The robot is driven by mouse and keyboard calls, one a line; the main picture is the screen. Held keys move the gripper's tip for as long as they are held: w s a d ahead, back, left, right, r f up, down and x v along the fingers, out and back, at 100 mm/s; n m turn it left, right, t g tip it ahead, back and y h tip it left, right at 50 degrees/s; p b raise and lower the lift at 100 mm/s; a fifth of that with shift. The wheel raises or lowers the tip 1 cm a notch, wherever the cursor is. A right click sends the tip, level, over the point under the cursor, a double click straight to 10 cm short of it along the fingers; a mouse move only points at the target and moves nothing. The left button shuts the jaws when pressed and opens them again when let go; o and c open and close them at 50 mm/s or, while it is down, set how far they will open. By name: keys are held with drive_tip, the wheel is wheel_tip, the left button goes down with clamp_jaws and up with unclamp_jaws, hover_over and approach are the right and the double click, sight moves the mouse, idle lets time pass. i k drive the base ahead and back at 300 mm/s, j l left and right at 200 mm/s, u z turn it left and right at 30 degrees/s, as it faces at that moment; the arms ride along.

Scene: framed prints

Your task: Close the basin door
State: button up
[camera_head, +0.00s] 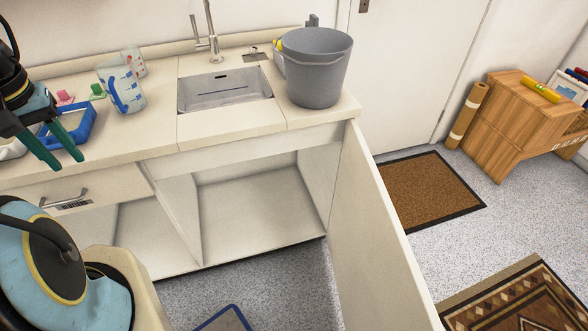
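The basin cabinet (262,140) is white and stands under a counter with a steel sink (225,88). Its white door (372,235) hangs wide open from the right side of the cabinet and reaches toward the bottom edge of the view. The cabinet inside (265,205) looks empty. My gripper (68,162) is at the far left, above the counter and well apart from the door. Its two dark green fingers are spread, with nothing seen between them.
A grey bucket (316,68) stands on the counter's right end. Cups (122,85) and a blue tray (72,128) are on the left. A drawer handle (64,200) sticks out below. A brown doormat (425,192) lies right of the open door.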

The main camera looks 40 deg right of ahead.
sight(381, 285)
drive_tip(key=k+u, duration=0.4)
drive_tip(key=k+j+u, duration=0.15)
drive_tip(key=k+u, duration=0.2)
drive_tip(key=k+l+u, duration=0.2)
drive_tip(key=k+u, duration=0.2)
drive_tip(key=k+l+u, duration=0.1)
drive_tip(key=k+u, duration=0.65)
drive_tip(key=k+j+u, duration=0.2)
drive_tip(key=k+u, duration=0.15)
drive_tip(key=k+l+z, duration=0.2)
drive_tip(key=k, duration=0.25)
drive_tip(key=k+l+z, duration=0.2)
drive_tip(key=k, duration=0.3)
drive_tip(key=k+l+z, duration=0.2)
drive_tip(key=k, duration=0.25)
drive_tip(key=k+l+z, duration=0.85)
drive_tip(key=i+j+u, duration=0.2)
drive_tip(key=u, duration=0.2)
drive_tip(key=i+j+u, duration=0.1)
drive_tip(key=i+u, duration=0.15)
drive_tip(key=u, duration=0.2)
drive_tip(key=i+u, duration=0.25)
drive_tip(key=u, duration=0.15)
